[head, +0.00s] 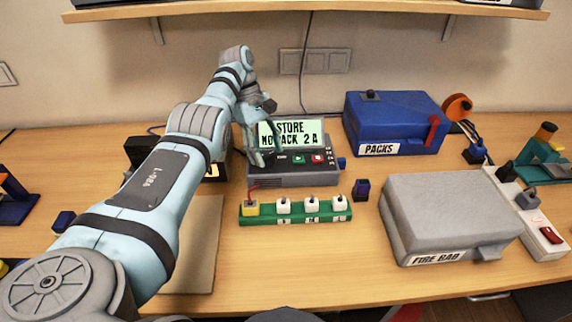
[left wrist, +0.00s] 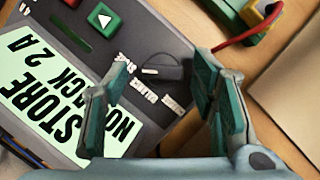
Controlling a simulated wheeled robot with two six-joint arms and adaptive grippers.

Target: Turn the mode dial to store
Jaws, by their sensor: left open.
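The charger (head: 293,178) stands on the bench at the back middle, with a lit screen (head: 291,133) reading "STORE NO PACK 2A". The screen also shows in the left wrist view (left wrist: 62,110). The mode dial (left wrist: 165,68) is a dark round knob with a white pointer mark. My left gripper (head: 265,157) is over the charger's left front. Its teal-padded fingers are open on either side of the dial in the wrist view (left wrist: 164,68), with visible gaps. My right gripper is out of view.
A green strip (head: 295,212) with several white plugs and one yellow plug lies in front of the charger. A grey "FIRE BAG" box (head: 450,215) and a blue "PACKS" box (head: 392,125) stand to the right. A tan mat (head: 205,235) lies under my left arm.

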